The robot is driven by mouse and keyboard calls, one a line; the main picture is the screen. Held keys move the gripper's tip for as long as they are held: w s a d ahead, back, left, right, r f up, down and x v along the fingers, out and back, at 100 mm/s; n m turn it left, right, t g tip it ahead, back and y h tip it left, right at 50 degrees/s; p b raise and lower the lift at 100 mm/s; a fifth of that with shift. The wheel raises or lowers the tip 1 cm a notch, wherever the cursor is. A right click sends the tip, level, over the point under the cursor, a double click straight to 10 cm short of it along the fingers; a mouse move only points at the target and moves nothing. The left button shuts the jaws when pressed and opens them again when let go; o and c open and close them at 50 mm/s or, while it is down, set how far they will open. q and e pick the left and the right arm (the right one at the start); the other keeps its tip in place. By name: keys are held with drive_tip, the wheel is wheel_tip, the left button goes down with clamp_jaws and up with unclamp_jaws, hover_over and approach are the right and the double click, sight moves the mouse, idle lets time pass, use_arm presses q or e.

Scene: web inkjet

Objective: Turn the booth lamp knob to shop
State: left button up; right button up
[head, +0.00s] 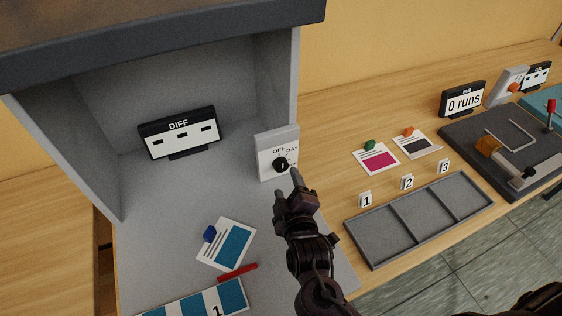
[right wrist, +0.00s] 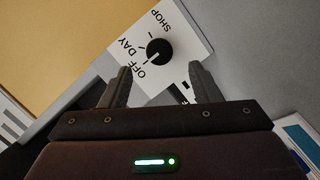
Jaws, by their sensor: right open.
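The booth lamp knob (head: 280,165) is a round black dial on a white plate (head: 268,150) at the right side of the grey booth. In the right wrist view the knob (right wrist: 159,52) has OFF, DAY and SHOP around it. Its white mark points to the lower left of that picture, toward OFF. My right gripper (head: 287,186) is open and empty, just in front of the plate. In the right wrist view its two fingers (right wrist: 160,75) stand apart below the knob, and no contact shows. My left gripper is out of view.
The booth holds a DIFF display (head: 180,135), a printed card (head: 226,243) with a blue clip, and a red stick (head: 238,271). To the right are two more clipped cards, a grey three-part tray (head: 418,219) and a dark machine (head: 510,150). The booth hood (head: 160,40) overhangs.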

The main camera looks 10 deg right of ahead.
sight(282, 168)
drive_tip(key=x, duration=0.3)
drive_tip(key=shift+w+r+p, duration=0.1)
drive_tip(key=shift+w+p, duration=0.2)
drive_tip(key=shift+p, duration=0.05)
drive_tip(key=shift+x, duration=1.05)
drive_tip(key=shift+w+f, duration=0.2)
drive_tip(key=shift+s, duration=0.1)
drive_tip(key=c, duration=1)
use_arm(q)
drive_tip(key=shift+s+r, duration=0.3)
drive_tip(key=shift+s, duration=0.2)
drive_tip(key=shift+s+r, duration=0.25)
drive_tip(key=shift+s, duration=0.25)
